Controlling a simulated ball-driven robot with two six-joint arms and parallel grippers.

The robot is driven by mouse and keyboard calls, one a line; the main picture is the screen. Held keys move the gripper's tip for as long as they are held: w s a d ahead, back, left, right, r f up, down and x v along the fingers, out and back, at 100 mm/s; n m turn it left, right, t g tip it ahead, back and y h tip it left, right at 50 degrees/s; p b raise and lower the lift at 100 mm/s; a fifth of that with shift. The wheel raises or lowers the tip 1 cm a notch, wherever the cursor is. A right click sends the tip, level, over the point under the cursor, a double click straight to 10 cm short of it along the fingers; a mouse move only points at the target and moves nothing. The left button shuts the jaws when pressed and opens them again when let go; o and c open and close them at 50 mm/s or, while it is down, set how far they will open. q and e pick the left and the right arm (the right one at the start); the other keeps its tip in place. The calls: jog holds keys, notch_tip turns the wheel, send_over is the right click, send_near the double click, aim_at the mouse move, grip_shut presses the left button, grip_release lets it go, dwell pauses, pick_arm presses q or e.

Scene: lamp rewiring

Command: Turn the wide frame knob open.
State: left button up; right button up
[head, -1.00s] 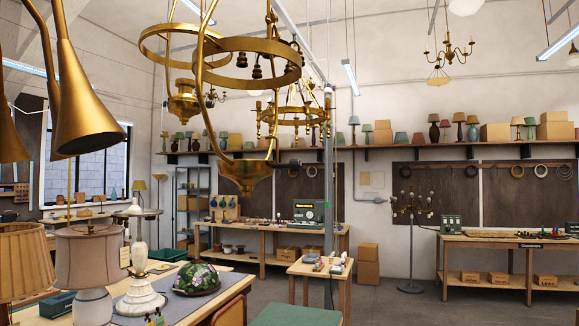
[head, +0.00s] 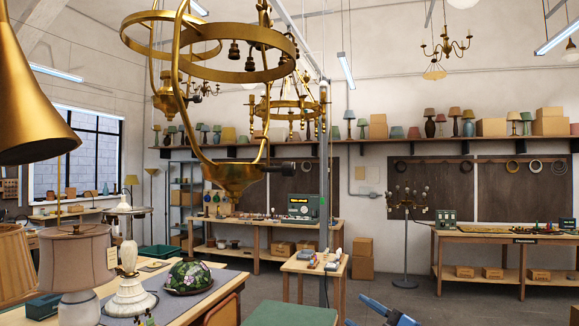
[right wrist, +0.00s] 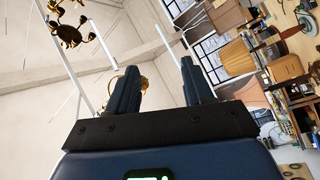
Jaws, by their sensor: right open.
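A large brass hanging frame (head: 215,50) with wide rings fills the upper left of the head view. A dark, short knob-like part (head: 284,166) sticks out to the right by its brass bowl (head: 232,176); I cannot tell which way it is turned. My right gripper (head: 386,311) is blue and only partly shows at the bottom edge, well below and right of the frame. In the right wrist view my right gripper (right wrist: 158,76) has its two fingers apart with nothing held; a bit of brass shows behind them. My left gripper is not in view.
A brass horn shape (head: 30,100) hangs close at the left. Shaded lamps stand on the workbench (head: 215,292) at lower left. A small table (head: 315,266) stands mid-room, and a floor lamp stand (head: 405,235) further right. Open floor lies between the benches.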

jog(key=s+a+r+n+g+y, duration=0.1)
jog(key=s+r+n+g+y, duration=0.1)
jog(key=r+n, duration=0.45)
jog(key=s+a+r+n+g+y, duration=0.2)
jog(key=r+n, duration=0.1)
jog(key=r, duration=0.7)
jog(key=n+g+p, duration=0.1)
jog(key=n+g, duration=0.5)
jog(key=n, duration=0.5)
send_near(294, 170)
jog(key=p+x, duration=0.3)
jog(key=x, duration=0.6)
jog(key=shift+w+a+r+p, duration=0.1)
jog(key=shift+a+r+p, duration=0.05)
jog(key=shift+p, duration=0.25)
jog(key=shift+w+a, duration=0.25)
jog(key=shift+a, duration=0.4)
grip_shut()
